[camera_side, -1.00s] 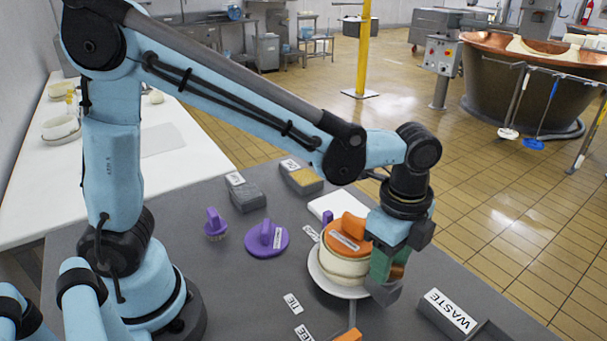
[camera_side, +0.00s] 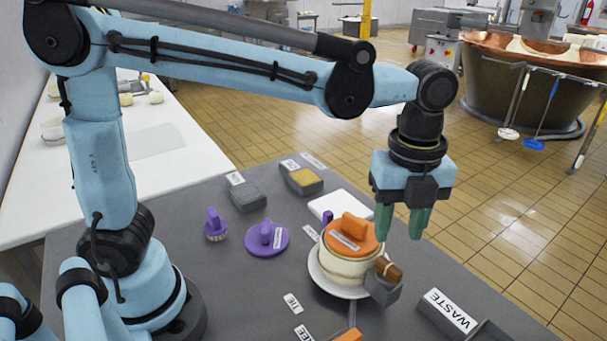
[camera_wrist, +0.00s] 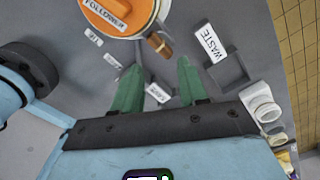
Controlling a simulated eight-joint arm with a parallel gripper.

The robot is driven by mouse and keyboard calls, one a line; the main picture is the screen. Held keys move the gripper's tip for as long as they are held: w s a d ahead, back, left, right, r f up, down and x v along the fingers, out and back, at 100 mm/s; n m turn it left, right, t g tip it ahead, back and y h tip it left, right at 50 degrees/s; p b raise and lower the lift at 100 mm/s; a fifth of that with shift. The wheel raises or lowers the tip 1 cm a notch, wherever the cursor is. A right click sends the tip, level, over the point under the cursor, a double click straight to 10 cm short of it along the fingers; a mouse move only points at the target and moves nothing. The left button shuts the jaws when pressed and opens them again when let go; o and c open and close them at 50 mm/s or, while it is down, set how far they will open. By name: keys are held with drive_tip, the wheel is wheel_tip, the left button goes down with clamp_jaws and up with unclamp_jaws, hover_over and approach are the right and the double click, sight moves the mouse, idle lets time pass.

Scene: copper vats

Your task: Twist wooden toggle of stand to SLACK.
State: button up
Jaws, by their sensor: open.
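The brown wooden toggle (camera_side: 388,269) sits on the small grey block of the stand (camera_side: 384,290), at the right side of the orange-topped mould. In the side view it lies tilted, with a pale band across it. It also shows in the wrist view (camera_wrist: 159,46), lying slantwise beyond the fingertips. My gripper (camera_side: 401,232) has green fingers pointing down, open and empty, above the toggle and apart from it. Between the fingers (camera_wrist: 158,72) in the wrist view is a white label (camera_wrist: 158,92); its word is hard to read.
The orange FOLLOWER lid (camera_side: 350,235) sits on the pale mould over a white plate (camera_side: 322,280). A grey WASTE tray (camera_side: 485,333) is at the right. Space above the toggle is clear.

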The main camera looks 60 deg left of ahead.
wheel_tip(320, 180, up, 5)
drive_tip(key=s+a+f+n+t, duration=0.35)
drive_tip(key=a+n, duration=0.45)
drive_tip(key=n, duration=0.4)
drive_tip(key=s+a+f+n+t, duration=0.2)
drive_tip(key=a+f+n+t, duration=0.2)
drive_tip(key=a+n, duration=0.65)
drive_tip(key=w+a+r+n+g, duration=0.1)
drive_tip(key=w+a+r+n, duration=0.3)
drive_tip(key=w+r, duration=0.1)
drive_tip(key=w+a+r+n+g+y, duration=0.1)
drive_tip(key=w+a+r+n+g, duration=0.1)
drive_tip(key=w+r, duration=0.4)
drive_tip(key=shift+a+r+n, duration=0.55)
drive_tip(key=shift+a+n, duration=0.3)
drive_tip(key=shift+n, duration=0.5)
drive_tip(key=shift+w, duration=0.1)
